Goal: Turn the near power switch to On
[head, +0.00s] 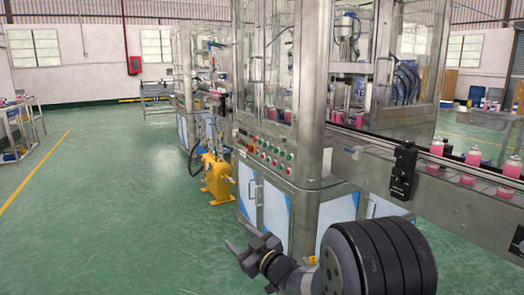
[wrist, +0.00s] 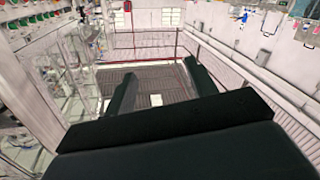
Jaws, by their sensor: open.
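The control panel (head: 265,152) is on the front of the steel machine cabinet, with rows of small red, green and dark buttons or knobs. I cannot tell which of them is the near power switch or how it is set. In the wrist view, part of a panel with red and green controls (wrist: 57,45) shows at the upper left, tilted. My gripper (head: 239,236) is open and empty, in front of and below the panel, clearly apart from it. Its two dark fingers (wrist: 158,88) stand apart in the wrist view with nothing between them.
A conveyor (head: 440,190) with pink cans (head: 471,165) runs to the right of the machine. A black box (head: 402,172) sticks out from its side. A yellow pump (head: 216,178) stands left of the cabinet. The green floor (head: 110,215) at left is clear.

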